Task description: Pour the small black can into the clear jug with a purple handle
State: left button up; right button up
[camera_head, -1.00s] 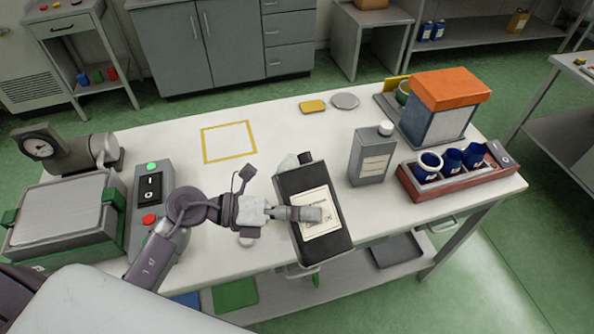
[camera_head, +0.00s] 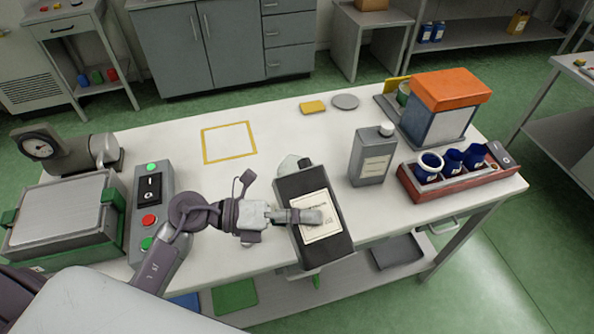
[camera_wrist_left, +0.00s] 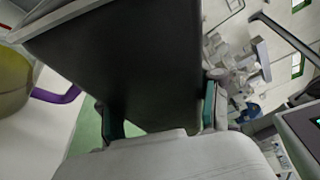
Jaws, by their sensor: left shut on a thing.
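My left gripper (camera_head: 302,215) is shut on the small black can (camera_head: 328,238), with a finger across its white label. The can is held above the table's front part and looks tipped, its top end toward the back. A pale clear edge (camera_head: 288,164) shows just behind that end and seems to be the jug, mostly hidden by the can. In the left wrist view the can's dark side (camera_wrist_left: 140,75) fills the middle between the fingers (camera_wrist_left: 160,115). The jug (camera_wrist_left: 12,82) is at the left edge there, yellowish, with its purple handle (camera_wrist_left: 58,96). Whether liquid flows is hidden.
A grey bottle with a white cap (camera_head: 372,158) stands right of the can. A red tray (camera_head: 425,192) with blue cups is farther right. A yellow outlined square (camera_head: 228,142) on the table is empty.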

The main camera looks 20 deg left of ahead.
pick_arm(q)
jog(key=shift+s+d+r+n+h, duration=0.15)
jog(key=shift+n+h, duration=0.15)
jog(key=shift+n, duration=0.3)
dwell(0.6)
jog(key=shift+w+a+r+n+h+p, duration=0.25)
jog(key=shift+r+n+p, duration=0.15)
jog(key=shift+p, duration=0.2)
jog(key=shift+w+a+r+n+h+p, duration=0.1)
jog(key=shift+w+r+n+h+p, duration=0.15)
jog(key=shift+r+p, duration=0.3)
jog(key=shift+n+p, duration=0.5)
jog(key=shift+n, duration=0.35)
dwell(1.1)
jog(key=shift+r+n+h+p, duration=0.3)
jog(key=shift+n+p, duration=0.1)
jog(key=shift+p, duration=0.1)
dwell(2.7)
